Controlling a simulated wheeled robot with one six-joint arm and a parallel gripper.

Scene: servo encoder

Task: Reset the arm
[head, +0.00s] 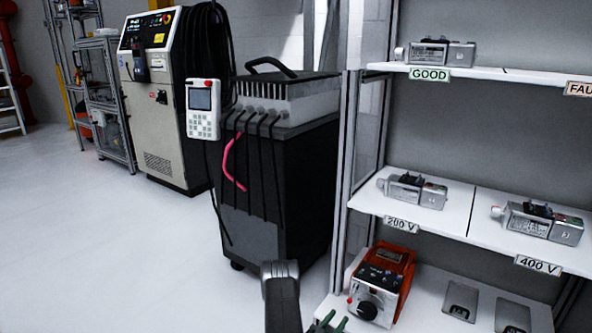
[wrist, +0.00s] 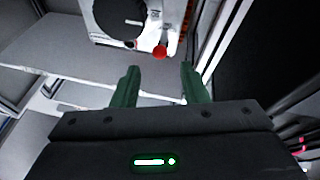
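My gripper (wrist: 159,82) has two green fingers, set apart with nothing between them. In the head view, the tips of my gripper (head: 329,322) just show at the bottom edge, beside the lower shelf, and part of my dark arm stands to their left. The orange and white device (head: 382,284) with a black knob sits on the lower shelf, a little right of my gripper. In the wrist view, the device's white face (wrist: 100,22), black knob and red knob lie beyond the fingertips, apart from them.
Silver servo units stand on the GOOD shelf (head: 487,73), the 200 V section (head: 410,206) and the 400 V section (head: 520,237). A shelf post (head: 346,160) rises near my arm. A black cabinet (head: 280,180) with cables and a teach pendant (head: 203,108) stands left. Floor (head: 100,250) is clear at left.

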